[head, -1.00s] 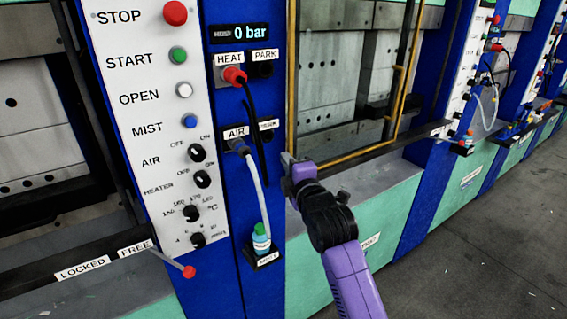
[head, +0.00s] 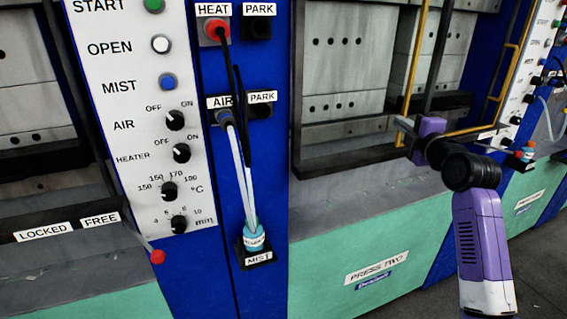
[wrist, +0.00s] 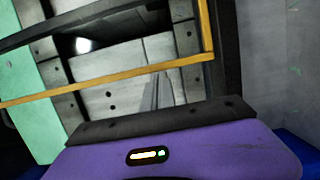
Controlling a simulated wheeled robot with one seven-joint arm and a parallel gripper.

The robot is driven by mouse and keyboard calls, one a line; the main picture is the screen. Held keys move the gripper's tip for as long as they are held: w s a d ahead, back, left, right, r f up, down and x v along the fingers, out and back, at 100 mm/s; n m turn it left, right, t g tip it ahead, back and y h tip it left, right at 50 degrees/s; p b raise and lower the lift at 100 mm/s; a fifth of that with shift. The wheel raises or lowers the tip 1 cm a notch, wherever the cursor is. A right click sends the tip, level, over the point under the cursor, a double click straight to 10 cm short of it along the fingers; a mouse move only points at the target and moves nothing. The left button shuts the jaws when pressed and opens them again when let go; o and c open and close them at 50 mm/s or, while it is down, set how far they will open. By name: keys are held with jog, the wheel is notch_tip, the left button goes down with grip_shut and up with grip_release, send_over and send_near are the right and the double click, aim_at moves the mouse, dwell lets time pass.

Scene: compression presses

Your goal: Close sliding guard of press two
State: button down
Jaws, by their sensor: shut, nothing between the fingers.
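The sliding guard of press two is a yellow frame (head: 411,75) at the right of the press opening in the head view, with a handle (head: 497,98) on its right post. Bare press front shows to its left. Its yellow bars (wrist: 100,88) also cross the wrist view. The press two label (head: 377,266) is on the green base below. My gripper (head: 402,128) is shut and empty, at the lower end of the guard's left post. I cannot tell whether it touches the post.
The control panel (head: 130,120) and blue column (head: 270,180) with hoses and a mist bottle (head: 253,236) stand to the left. A dark rail (head: 340,157) runs under the opening. More panels line the right, and bare floor shows at lower right.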

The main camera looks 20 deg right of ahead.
jog(key=d+b, duration=0.5)
jog(key=d, duration=0.5)
jog(key=shift+w+d+b, duration=0.15)
jog(key=shift+b, duration=0.25)
